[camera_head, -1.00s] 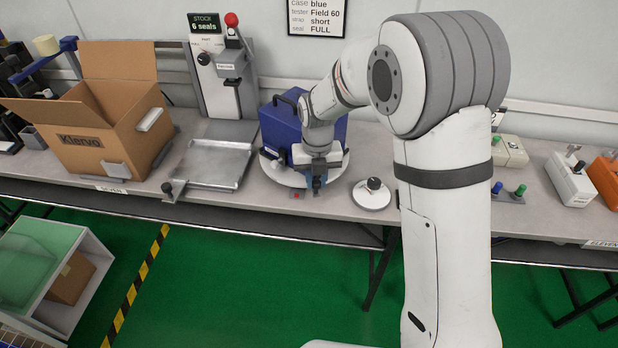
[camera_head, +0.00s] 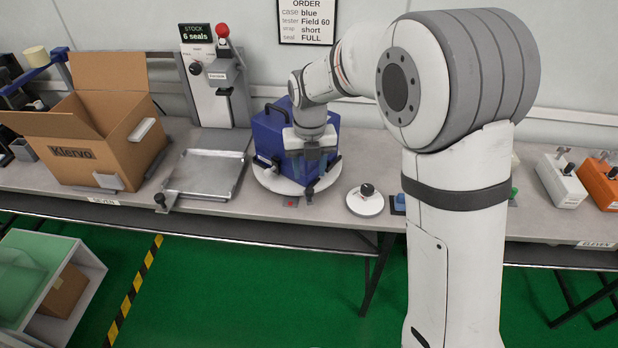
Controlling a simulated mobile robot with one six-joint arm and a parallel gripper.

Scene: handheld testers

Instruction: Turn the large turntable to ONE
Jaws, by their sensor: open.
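The large turntable (camera_head: 262,178) is a white round disc on the bench, left of centre. A blue tester case (camera_head: 266,135) with black handles stands on it. A small dark peg (camera_head: 309,194) shows at the disc's front right rim. My gripper (camera_head: 309,178) points down in front of the case's right part, with its open fingers just above or around the peg; I cannot tell whether they touch it. It hides part of the case and the disc. No readable position word such as ONE shows beside the disc; a small red mark (camera_head: 291,202) lies at its front.
A smaller white disc with a black knob (camera_head: 366,199) stands to the right. A metal tray (camera_head: 205,175), a seal press (camera_head: 215,85) and an open cardboard box (camera_head: 90,145) stand to the left. Orange and white testers (camera_head: 562,180) are at the far right.

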